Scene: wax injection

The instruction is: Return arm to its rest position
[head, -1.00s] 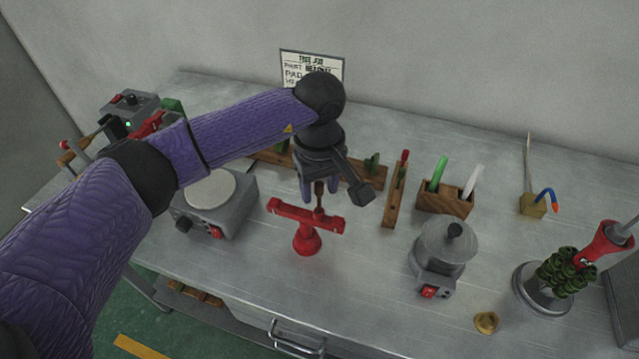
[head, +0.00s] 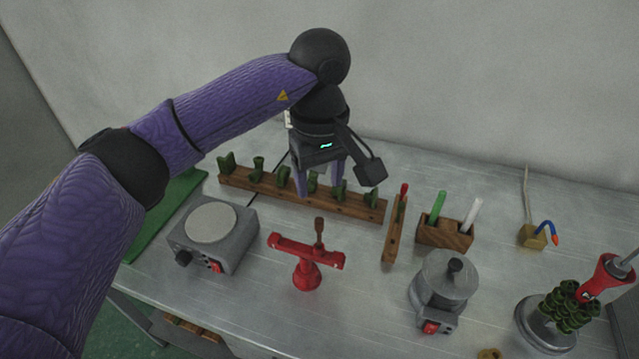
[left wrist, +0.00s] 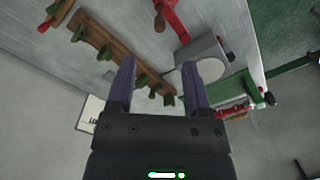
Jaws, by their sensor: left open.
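My left arm comes in from the left in the head view, purple with black joints. Its gripper (head: 320,182) is open and empty, with its two purple fingers pointing down in front of the wooden rack. In the left wrist view the same gripper (left wrist: 157,82) shows its fingers spread, with nothing between them. The red stand (head: 307,270) with a brown-handled tool (head: 319,231) upright at it is nearer the camera and apart from the fingers. My right gripper is in neither view.
A wooden rack (head: 232,183) with several green pieces stands behind. A grey hot plate (head: 216,237) is left, a grey pot (head: 443,284) right. A wooden holder (head: 444,234) has green and white sticks. A stand with green pieces (head: 546,329) is far right.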

